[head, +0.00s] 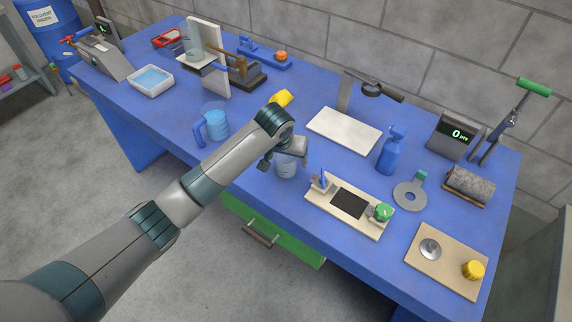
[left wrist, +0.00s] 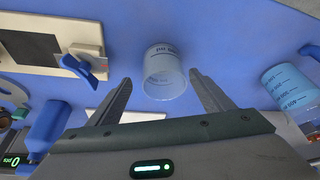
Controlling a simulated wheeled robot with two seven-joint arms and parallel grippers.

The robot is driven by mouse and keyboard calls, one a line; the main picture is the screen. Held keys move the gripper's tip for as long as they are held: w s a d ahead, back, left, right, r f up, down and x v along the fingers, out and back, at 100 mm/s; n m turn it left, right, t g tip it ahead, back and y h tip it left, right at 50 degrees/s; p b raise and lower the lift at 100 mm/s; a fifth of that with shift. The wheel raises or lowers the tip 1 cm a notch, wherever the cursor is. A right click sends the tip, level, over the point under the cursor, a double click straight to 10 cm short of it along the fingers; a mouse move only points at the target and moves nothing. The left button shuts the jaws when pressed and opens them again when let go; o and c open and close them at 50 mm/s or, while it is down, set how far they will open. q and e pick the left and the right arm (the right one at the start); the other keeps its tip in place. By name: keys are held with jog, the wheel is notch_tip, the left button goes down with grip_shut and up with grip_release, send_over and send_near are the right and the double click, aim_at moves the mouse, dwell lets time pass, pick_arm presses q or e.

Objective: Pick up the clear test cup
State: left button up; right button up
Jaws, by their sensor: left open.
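The clear test cup (head: 287,165) stands on the blue table near its front edge in the head view. In the left wrist view the cup (left wrist: 165,72) shows just beyond and between the fingertips. My left gripper (head: 283,155) is over the cup in the head view and hides its upper part. In the left wrist view the left gripper (left wrist: 160,85) is open, with one finger to each side of the cup, and nothing is held. My right gripper is not in view.
A blue-handled measuring jug (head: 215,124) stands left of the cup. A board with a black pad and green knob (head: 382,212) lies to the right. A yellow object (head: 281,98) lies behind my arm. A white plate (head: 344,131) and blue spray bottle (head: 391,152) stand farther back.

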aim_at(286, 161)
pick_arm(q)
jog(key=x, duration=0.1)
jog(key=p+x, duration=0.1)
jog(key=shift+w+a+f, duration=0.15)
jog(key=shift+a+f, duration=0.1)
jog(key=shift+f, duration=0.1)
jog(key=shift+p+x, duration=0.3)
jog(key=shift+x, duration=0.5)
jog(key=c, duration=1.2)
